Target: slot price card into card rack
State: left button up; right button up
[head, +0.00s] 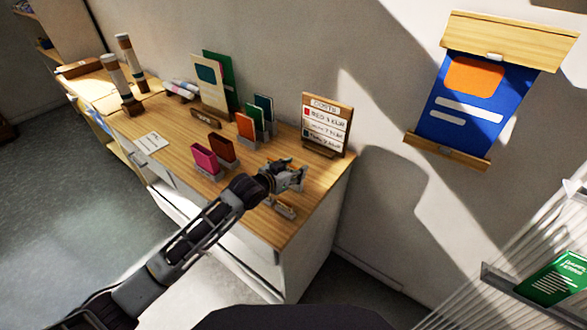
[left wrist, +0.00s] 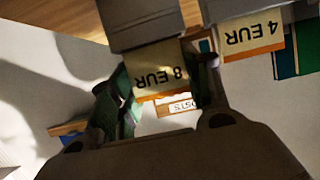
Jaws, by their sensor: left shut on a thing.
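My left gripper (head: 294,178) reaches over the front right part of the wooden desk. In the left wrist view, which is upside down, its two fingers (left wrist: 165,88) are shut on a cream price card with an orange stripe, reading "8 EUR" (left wrist: 160,72). A grey block (left wrist: 140,22) meets the card's edge; I cannot tell whether the card sits in it. Beside it, a "4 EUR" card (left wrist: 253,36) stands against another grey block (left wrist: 243,10). In the head view the gripper hides the held card. A small grey and wooden piece (head: 284,210) lies just in front of the gripper. My right gripper is not in view.
Pink (head: 204,159) and brown (head: 222,148) cards stand in grey holders left of the gripper. Orange and green cards (head: 246,127) stand behind. A wooden price board (head: 326,122) stands at the back right. The desk's right edge is close to the gripper.

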pick_arm(q)
jog(key=shift+f, duration=0.5)
dwell(0.4)
jog(key=o, duration=0.8)
jog(key=shift+f, duration=0.1)
jog(key=o, duration=0.4)
jog(key=shift+c, duration=0.2)
jog(key=shift+r, duration=0.3)
